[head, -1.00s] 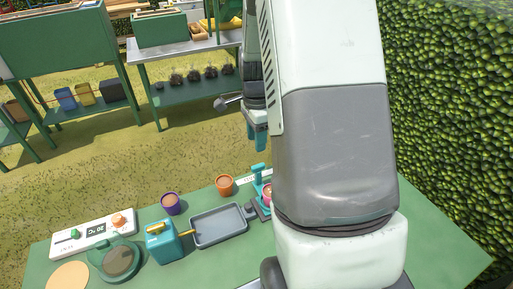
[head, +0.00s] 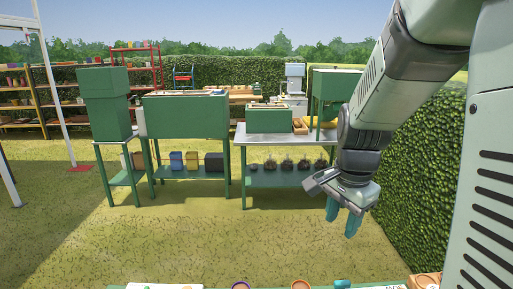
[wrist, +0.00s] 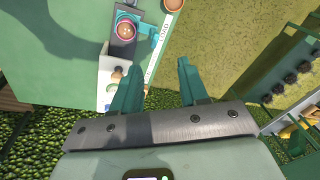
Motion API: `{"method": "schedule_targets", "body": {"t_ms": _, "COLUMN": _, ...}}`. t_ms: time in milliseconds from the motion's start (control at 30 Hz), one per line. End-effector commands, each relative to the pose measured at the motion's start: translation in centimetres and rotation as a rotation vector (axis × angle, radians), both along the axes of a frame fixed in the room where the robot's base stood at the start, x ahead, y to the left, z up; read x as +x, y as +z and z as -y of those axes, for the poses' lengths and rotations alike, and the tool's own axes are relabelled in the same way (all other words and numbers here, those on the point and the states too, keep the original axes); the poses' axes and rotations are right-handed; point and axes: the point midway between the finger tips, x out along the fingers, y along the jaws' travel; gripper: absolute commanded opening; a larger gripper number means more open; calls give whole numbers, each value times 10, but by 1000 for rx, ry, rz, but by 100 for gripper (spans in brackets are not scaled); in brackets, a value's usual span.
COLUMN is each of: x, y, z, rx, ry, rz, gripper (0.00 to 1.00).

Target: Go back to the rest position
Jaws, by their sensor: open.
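My gripper (head: 343,215) hangs in the air at the right of the head view, above and beyond the near table's far edge, with its teal fingers pointing down. In the wrist view my gripper (wrist: 157,80) shows two teal fingers spread apart with nothing between them. Below it in the wrist view are the green table (wrist: 50,45) and a teal device (wrist: 157,38) with a round reddish item (wrist: 125,30) in it.
A purple pot (head: 240,285) and an orange pot (head: 301,285) show at the head view's bottom edge. A hedge (head: 425,170) stands close on the right. Green benches with boxes (head: 186,115) stand across the grass. The air left of my gripper is clear.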

Motion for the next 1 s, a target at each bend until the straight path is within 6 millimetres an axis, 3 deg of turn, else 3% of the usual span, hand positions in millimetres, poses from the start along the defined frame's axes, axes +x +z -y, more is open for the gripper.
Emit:
{"method": "schedule_targets", "body": {"t_ms": 33, "x": -14, "y": 22, "z": -10, "rx": -19, "ry": 91, "rz": 34, "gripper": 44}}
{"method": "schedule_targets", "body": {"t_ms": 200, "x": -65, "y": 73, "z": -37, "rx": -99, "ry": 416, "rz": 122, "gripper": 44}}
{"method": "schedule_targets", "body": {"t_ms": 333, "x": -108, "y": 98, "z": -52, "rx": -173, "ry": 657, "rz": 184, "gripper": 44}}
{"method": "schedule_targets", "body": {"t_ms": 500, "x": -155, "y": 113, "z": -65, "rx": -266, "ry": 906, "rz": 248, "gripper": 44}}
{"method": "schedule_targets", "body": {"t_ms": 700, "x": -181, "y": 117, "z": -72, "rx": -314, "ry": 1030, "rz": 288, "gripper": 44}}
{"method": "schedule_targets", "body": {"t_ms": 1000, "x": -183, "y": 118, "z": -73, "rx": -313, "ry": 1037, "rz": 295, "gripper": 44}}
